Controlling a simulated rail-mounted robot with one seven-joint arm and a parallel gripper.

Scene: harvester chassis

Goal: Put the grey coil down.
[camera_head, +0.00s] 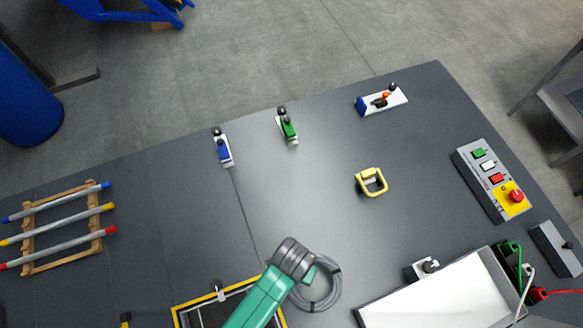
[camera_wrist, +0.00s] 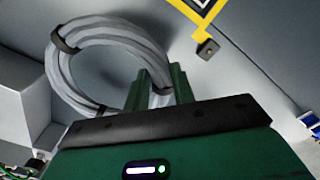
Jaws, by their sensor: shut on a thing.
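The grey coil (camera_head: 334,290) is a ring of grey cable, seen beside my arm's end near the front of the dark table in the head view. In the wrist view the coil (camera_wrist: 64,68) has black ties around it. My gripper (camera_wrist: 160,82) is shut on the near right part of the coil's ring. In the head view my green arm covers part of the coil and hides the fingertips. I cannot tell whether the coil touches the table.
A yellow-edged frame (camera_head: 188,304) lies left of my arm. A white sloped box (camera_head: 440,300) stands to the right. A yellow square handle (camera_head: 371,182) and a button panel (camera_head: 491,180) lie farther back. A rack with coloured rods (camera_head: 60,225) is at the left. The table's middle is clear.

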